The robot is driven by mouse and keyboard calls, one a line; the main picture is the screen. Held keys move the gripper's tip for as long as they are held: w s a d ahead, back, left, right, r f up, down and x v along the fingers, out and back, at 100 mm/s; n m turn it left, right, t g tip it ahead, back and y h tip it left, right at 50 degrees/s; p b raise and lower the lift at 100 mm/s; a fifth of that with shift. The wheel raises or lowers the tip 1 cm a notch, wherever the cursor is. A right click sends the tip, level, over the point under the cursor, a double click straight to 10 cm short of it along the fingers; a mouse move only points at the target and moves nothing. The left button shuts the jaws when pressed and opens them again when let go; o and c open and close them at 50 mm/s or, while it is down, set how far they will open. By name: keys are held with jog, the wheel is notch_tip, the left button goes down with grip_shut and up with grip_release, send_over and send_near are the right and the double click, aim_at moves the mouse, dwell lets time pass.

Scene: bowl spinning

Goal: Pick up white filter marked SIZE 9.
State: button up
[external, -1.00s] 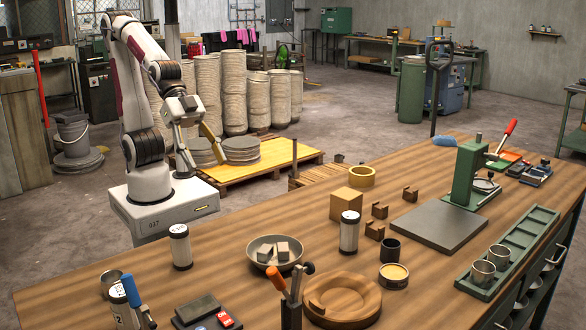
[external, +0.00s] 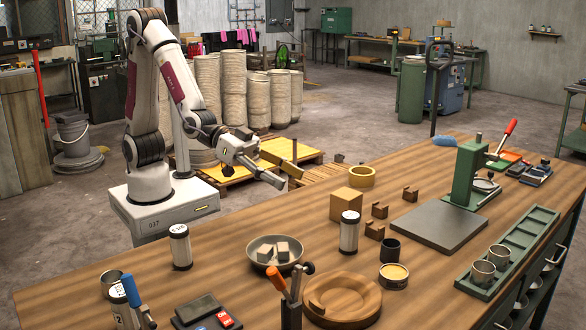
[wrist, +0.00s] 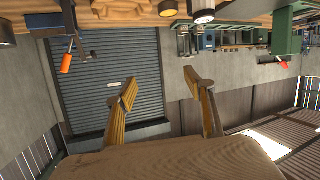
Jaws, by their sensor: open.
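Three white cylinders with black ends stand upright on the wooden bench: one at the left (external: 180,247), one in the middle (external: 349,232) beside a cardboard-coloured block, and one at the front left (external: 121,308), partly hidden. Their printed marks are too small to read, so I cannot tell which says SIZE 9. My gripper (external: 293,180) is open and empty, held in the air near the bench's back edge, apart from all the cylinders. Its two yellow fingers are spread in the wrist view (wrist: 161,80), with nothing between them.
A metal bowl with grey blocks (external: 275,252), a wooden round dish (external: 342,299), a tan block (external: 347,203) and a tape roll (external: 361,176) are on the bench. Upright tools (external: 291,295) rise at the front. A green press (external: 467,175) stands at the right.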

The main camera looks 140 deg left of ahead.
jog(key=w+a+f+n+t+y, duration=0.1)
jog(key=a+f+y, duration=0.3)
jog(key=a, duration=0.6)
jog(key=shift+w+n+y, duration=0.6)
jog(key=shift+y, duration=0.4)
jog(key=shift+d+f, duration=0.1)
jog(key=shift+f, duration=0.1)
send_near(349, 214)
jog(key=shift+x, duration=2.05)
jog(key=shift+w, duration=0.15)
jog(key=shift+x, duration=2.8)
grip_shut()
